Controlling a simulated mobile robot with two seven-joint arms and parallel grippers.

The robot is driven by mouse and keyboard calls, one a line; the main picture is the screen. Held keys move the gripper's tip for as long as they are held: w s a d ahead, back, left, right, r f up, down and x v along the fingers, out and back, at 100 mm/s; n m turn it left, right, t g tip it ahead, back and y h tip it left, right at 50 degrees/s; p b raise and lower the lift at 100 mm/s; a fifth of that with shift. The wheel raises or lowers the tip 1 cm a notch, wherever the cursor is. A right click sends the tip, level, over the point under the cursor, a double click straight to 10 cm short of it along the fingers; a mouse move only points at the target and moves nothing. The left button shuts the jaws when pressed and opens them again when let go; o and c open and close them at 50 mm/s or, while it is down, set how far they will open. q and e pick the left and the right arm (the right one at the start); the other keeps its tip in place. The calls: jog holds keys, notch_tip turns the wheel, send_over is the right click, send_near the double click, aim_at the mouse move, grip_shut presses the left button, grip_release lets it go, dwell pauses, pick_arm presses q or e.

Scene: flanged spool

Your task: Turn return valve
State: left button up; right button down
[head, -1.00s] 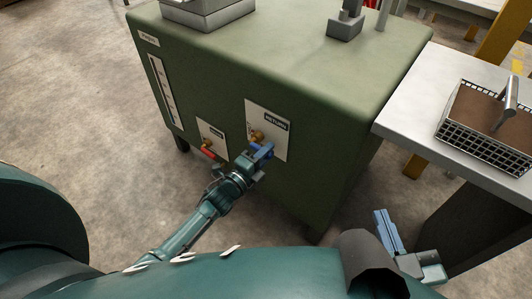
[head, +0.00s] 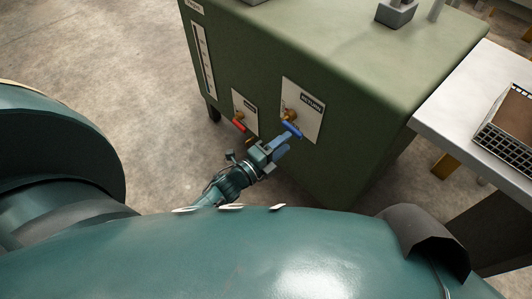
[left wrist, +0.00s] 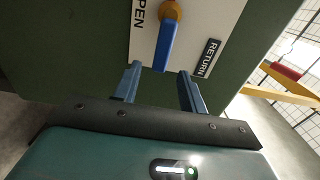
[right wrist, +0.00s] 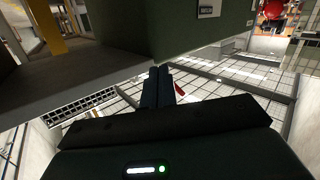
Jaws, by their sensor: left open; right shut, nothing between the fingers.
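The return valve has a blue lever handle (head: 291,131) on a brass body (head: 289,115). It sits on a white plate marked RETURN (head: 312,98) on the front of the green tank. In the left wrist view the blue handle (left wrist: 167,45) points from the brass pivot toward my gripper. My left gripper (head: 283,143) is open just below and in front of the handle. Its two fingers (left wrist: 157,85) stand apart with the handle's end between and beyond them, apparently untouched. My right gripper (right wrist: 158,86) is shut and empty, away from the valve; it is out of the head view.
A red-handled valve (head: 239,125) sits on a smaller plate left of the return valve. The green tank (head: 350,75) fills the middle. A light table (head: 470,105) with a wire basket (head: 510,125) stands at right. Open concrete floor lies left.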

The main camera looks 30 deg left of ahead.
pick_arm(q)
jog(key=p+v, duration=0.1)
jog(key=v, duration=0.6)
pick_arm(e)
jog(key=shift+s+d+g+h, duration=0.1)
jog(key=shift+d+g+h, duration=0.15)
jog(key=shift+g, duration=0.25)
